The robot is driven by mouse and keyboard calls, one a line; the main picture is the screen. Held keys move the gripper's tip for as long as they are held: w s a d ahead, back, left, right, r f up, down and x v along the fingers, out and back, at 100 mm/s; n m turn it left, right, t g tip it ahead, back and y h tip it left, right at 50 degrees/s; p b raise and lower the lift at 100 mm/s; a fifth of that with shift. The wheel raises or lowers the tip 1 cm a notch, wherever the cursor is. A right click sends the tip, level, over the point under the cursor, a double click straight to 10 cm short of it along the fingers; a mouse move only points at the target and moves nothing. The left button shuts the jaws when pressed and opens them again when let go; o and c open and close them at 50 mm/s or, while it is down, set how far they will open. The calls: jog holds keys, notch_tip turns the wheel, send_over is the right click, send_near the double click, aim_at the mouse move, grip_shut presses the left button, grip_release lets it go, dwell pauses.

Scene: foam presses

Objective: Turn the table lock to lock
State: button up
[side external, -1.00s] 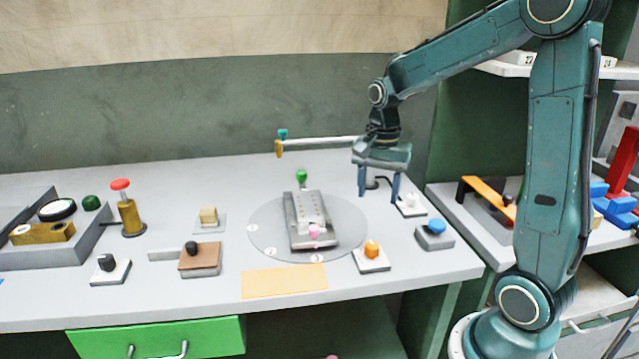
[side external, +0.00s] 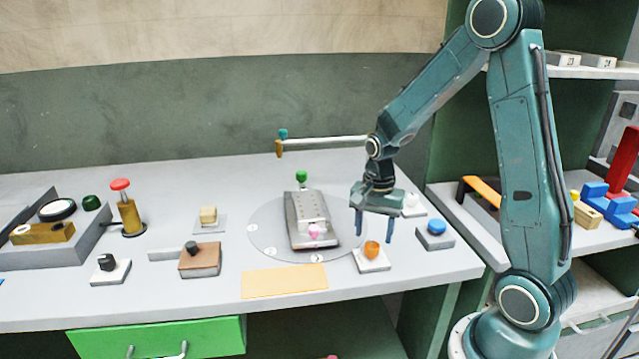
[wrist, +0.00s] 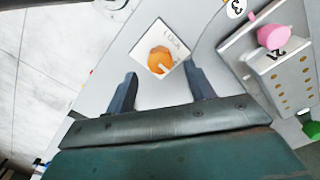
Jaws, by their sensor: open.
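An orange round knob (side external: 372,249) sits on a small white plate (side external: 379,266) at the front right of the round turntable (side external: 270,240). I take this knob for the table lock. In the wrist view the knob (wrist: 159,61) has a pale pointer mark, and its white plate (wrist: 172,42) carries small lettering that is hard to read. My gripper (side external: 374,234) is open and empty, pointing down just above the knob. In the wrist view the knob appears between and slightly beyond my two fingertips (wrist: 161,75). I see no contact.
A grey fixture (side external: 296,238) with a pink knob (side external: 314,231) stands on the turntable, left of my gripper. A blue button (side external: 437,227) on a grey box is to the right. A white knob (side external: 412,201) is behind. A horizontal bar (side external: 325,143) lies further back.

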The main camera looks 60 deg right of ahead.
aim_at(372, 244)
jog(key=shift+f, duration=1.7)
jog(key=c, duration=1)
